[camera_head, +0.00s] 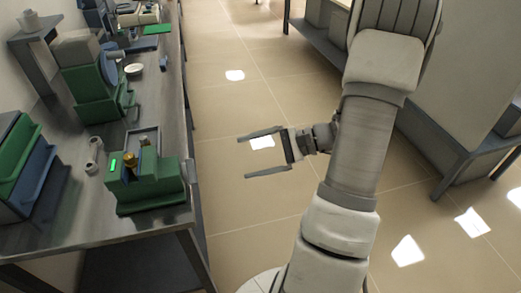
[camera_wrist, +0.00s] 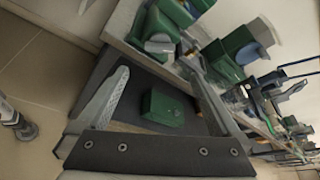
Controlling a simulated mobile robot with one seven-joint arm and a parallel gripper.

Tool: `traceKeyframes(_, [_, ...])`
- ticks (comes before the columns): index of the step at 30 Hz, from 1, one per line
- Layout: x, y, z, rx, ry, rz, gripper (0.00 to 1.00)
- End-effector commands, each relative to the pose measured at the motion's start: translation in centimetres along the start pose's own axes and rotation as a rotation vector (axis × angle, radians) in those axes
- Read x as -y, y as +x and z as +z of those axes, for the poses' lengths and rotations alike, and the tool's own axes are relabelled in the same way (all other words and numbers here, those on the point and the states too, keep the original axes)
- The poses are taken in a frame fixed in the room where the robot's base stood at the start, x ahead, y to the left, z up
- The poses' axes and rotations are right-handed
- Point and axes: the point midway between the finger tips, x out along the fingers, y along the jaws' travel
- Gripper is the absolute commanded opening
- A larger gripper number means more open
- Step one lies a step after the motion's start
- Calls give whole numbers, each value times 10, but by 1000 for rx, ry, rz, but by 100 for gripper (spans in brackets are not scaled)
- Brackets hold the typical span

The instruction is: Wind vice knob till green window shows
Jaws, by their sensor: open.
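The green vice (camera_head: 150,187) stands near the front end of the metal bench in the head view. In the wrist view the open fingers (camera_wrist: 157,72) frame the bench side. Green objects on the bench top show there, but I cannot tell which is the vice.
The metal bench (camera_head: 125,225) runs along the left. A small grey metal part (camera_head: 94,155) lies behind the vice. Green and blue bins (camera_head: 28,178) stand at left, and a larger green machine (camera_head: 92,95) behind. A green box (camera_wrist: 165,108) sits low under the bench. The floor between benches is open.

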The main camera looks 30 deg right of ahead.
Motion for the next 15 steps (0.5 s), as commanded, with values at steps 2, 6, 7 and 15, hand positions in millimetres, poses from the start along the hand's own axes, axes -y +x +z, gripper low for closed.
traceKeyframes(2, [1, -11, 0, -1, -1, -1, 100])
traceKeyframes(6, [0, -20, 0, 0, 0, 0, 100])
traceKeyframes(7, [0, -21, 0, 0, 0, 0, 100])
traceKeyframes(15, [0, -22, 0, 0, 0, 0, 100])
